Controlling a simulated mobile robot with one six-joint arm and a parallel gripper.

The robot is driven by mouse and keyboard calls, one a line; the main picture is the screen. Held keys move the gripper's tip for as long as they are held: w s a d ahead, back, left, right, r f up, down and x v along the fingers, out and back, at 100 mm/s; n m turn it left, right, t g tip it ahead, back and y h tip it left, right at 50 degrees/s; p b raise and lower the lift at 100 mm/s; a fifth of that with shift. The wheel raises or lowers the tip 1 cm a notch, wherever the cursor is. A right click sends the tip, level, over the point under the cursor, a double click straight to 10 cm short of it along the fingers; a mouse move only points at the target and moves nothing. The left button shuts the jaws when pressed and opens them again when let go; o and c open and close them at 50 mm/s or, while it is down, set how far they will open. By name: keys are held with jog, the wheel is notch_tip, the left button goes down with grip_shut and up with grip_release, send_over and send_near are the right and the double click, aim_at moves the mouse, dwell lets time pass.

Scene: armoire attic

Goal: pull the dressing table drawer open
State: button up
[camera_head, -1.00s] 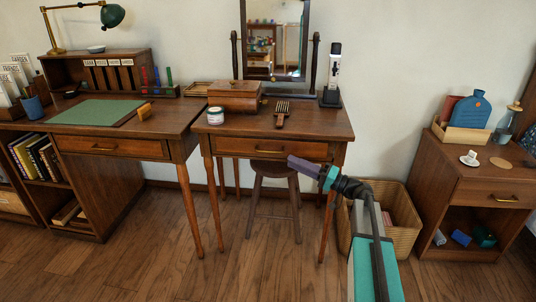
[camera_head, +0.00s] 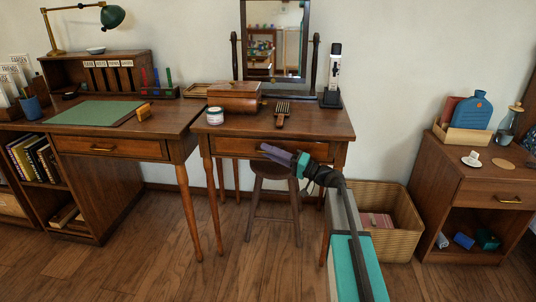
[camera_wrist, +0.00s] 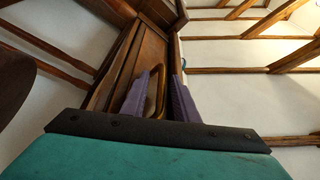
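The dressing table (camera_head: 318,124) stands in the middle of the head view. Its drawer (camera_head: 230,147) looks shut, with its front flush under the top. My gripper (camera_head: 268,150) is at the middle of the drawer front and hides the handle in the head view. In the wrist view, my gripper (camera_wrist: 163,78) has its two purple fingers apart. The brass handle (camera_wrist: 158,95) shows between them, in front of the wooden drawer front (camera_wrist: 126,68). I cannot tell whether either finger touches the handle.
A stool (camera_head: 273,172) stands under the dressing table. A wicker basket (camera_head: 405,243) is on the floor to its right. A wooden box (camera_head: 235,97), jar (camera_head: 215,115), brush (camera_head: 282,114) and mirror (camera_head: 275,40) stand on the top. The floor in front is clear.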

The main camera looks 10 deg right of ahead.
grip_shut()
jog(key=shift+a+f, duration=0.1)
dwell(1.3)
